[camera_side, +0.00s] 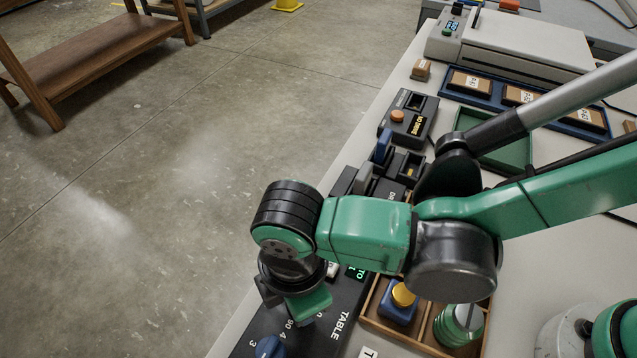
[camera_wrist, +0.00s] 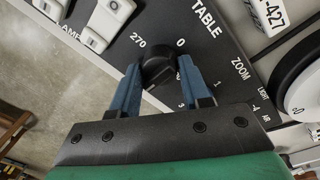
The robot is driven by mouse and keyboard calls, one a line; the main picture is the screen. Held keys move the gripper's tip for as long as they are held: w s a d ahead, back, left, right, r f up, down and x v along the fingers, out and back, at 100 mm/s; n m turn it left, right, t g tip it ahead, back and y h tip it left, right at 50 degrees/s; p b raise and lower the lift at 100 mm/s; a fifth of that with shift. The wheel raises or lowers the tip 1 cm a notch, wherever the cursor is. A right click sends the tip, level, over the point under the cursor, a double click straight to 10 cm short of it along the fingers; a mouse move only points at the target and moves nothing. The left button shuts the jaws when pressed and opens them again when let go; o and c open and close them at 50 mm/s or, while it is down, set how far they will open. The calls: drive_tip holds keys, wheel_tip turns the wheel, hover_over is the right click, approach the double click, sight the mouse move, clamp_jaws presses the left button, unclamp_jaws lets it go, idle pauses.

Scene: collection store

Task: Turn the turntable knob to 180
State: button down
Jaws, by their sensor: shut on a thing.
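The turntable knob (camera_wrist: 157,66) is a dark round knob on a black control panel (camera_wrist: 218,48), by the word TABLE. The marks 270 and 0 show around it; other marks are partly hidden by a finger. My gripper (camera_wrist: 163,74) has its two blue fingers on either side of the knob and is shut on it. I cannot read clearly which mark the knob points to. In the side view my gripper (camera_side: 305,304) is over the panel at the bench's front edge, and my wrist hides the knob.
In the side view a wooden compartment tray (camera_side: 378,324) holds a blue block with a yellow top (camera_side: 398,304). Open floor lies left of the bench.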

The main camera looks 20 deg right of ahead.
drive_tip(key=shift+s, duration=0.1)
drive_tip(key=shift+c, duration=2.1)
unclamp_jaws()
drive_tip(key=shift+s+r, duration=0.1)
drive_tip(key=shift+r, duration=2.7)
drive_tip(key=w+d+m, duration=0.1)
drive_tip(key=d, duration=0.1)
drive_tip(key=w+d+r+m, duration=0.1)
drive_tip(key=w, duration=0.1)
drive_tip(key=w+d+r+m, duration=0.1)
drive_tip(key=d, duration=0.1)
drive_tip(key=shift+w+d+r+m+t+y, duration=0.15)
drive_tip(key=shift+d+r+m+t+y, duration=0.15)
drive_tip(key=shift+t+y, duration=0.1)
drive_tip(key=w+d+r+m+t, duration=0.1)
drive_tip(key=d+m+t, duration=0.2)
drive_tip(key=d+m, duration=0.5)
drive_tip(key=w+d+r+m+t+h, duration=0.1)
drive_tip(key=d+m, duration=0.7)
drive_tip(key=d, duration=0.8)
drive_tip(key=shift+w+d+r+t, duration=0.25)
drive_tip(key=shift+w+r+t, duration=0.15)
drive_tip(key=shift+t, duration=0.5)
